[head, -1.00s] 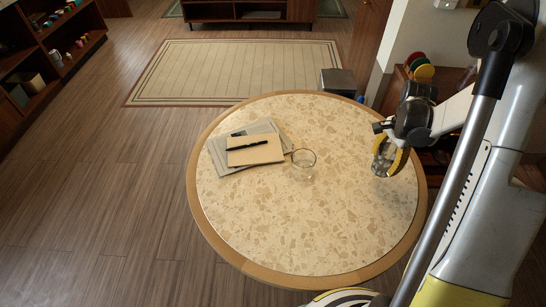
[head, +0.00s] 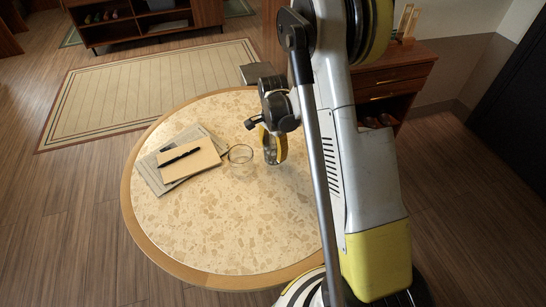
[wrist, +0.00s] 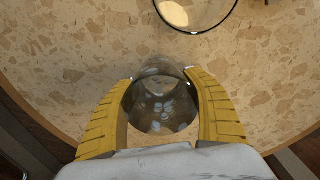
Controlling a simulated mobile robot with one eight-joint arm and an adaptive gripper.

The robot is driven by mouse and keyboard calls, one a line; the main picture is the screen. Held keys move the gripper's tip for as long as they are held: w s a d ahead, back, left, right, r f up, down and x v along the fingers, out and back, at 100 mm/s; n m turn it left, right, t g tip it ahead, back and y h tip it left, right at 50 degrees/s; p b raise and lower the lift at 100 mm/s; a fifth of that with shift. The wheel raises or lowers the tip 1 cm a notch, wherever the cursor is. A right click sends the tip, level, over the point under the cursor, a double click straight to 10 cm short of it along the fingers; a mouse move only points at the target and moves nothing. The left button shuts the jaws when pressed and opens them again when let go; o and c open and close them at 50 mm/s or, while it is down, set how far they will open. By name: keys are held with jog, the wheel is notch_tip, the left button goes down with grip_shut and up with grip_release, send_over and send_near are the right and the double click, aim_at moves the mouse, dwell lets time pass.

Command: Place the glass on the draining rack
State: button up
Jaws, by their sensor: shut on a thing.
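My gripper (head: 272,148) is over the right part of the round table (head: 190,268). Its yellow fingers are shut around a clear glass (wrist: 160,105), one finger on each side in the wrist view. The glass looks close to the tabletop; I cannot tell whether it touches it. A second clear glass (head: 240,155) stands on the table just left of my gripper; its rim (wrist: 196,31) shows at the top of the wrist view. A wooden slatted object (head: 405,22), partly hidden by my arm, stands on the cabinet at the back right; I cannot tell whether it is the draining rack.
Papers and a tan notebook (head: 200,163) with a black pen (head: 180,155) lie on the table's left part. The wooden cabinet (head: 395,75) has drawers and a lower shelf. A dark box (head: 256,73) is behind the table. Floor is open to the left.

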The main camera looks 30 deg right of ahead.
aim_at(273, 156)
jog(key=shift+f+b, duration=0.35)
jog(key=shift+f, duration=0.95)
jog(key=shift+f, duration=0.2)
jog(key=o, duration=1.4)
